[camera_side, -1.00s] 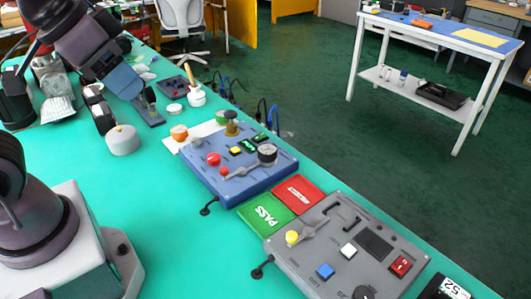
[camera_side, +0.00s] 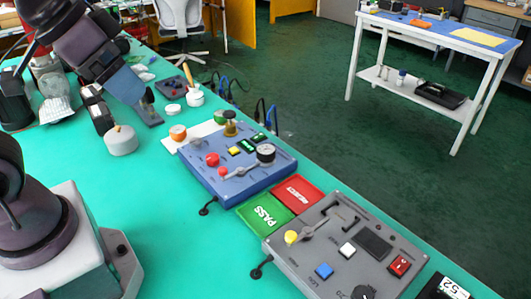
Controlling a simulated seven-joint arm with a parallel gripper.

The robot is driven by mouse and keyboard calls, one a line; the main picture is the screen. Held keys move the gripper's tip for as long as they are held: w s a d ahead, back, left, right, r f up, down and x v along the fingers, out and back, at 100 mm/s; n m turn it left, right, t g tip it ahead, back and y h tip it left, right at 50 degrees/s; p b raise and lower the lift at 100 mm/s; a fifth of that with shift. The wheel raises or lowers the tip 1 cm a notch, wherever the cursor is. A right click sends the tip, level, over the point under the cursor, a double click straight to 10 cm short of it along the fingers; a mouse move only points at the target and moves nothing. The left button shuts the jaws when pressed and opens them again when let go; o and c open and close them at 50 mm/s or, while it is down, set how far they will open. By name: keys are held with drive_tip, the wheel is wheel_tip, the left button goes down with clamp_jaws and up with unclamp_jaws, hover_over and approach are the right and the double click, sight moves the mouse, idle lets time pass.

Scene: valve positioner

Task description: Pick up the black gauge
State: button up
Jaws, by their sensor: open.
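The black gauge (camera_side: 266,153) is a small round dial with a dark rim and a pale face. It sits at the right end of the blue panel (camera_side: 232,185). My gripper (camera_side: 129,121) is at the upper left, with its dark fingers spread apart and nothing seen between them. It is well to the left of the gauge and does not touch it. A pale round canister (camera_side: 122,141) stands just below the gripper in the picture.
Green and red mats (camera_side: 264,216) and a grey control panel (camera_side: 340,245) lie to the right.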

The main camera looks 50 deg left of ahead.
drive_tip(key=m+g, duration=0.6)
drive_tip(key=m, duration=1)
hover_over(266, 148)
wheel_tip(266, 148, down, 18)
wheel_tip(266, 148, down, 13)
drive_tip(key=shift+r, duration=0.1)
drive_tip(key=shift+c, duration=0.5)
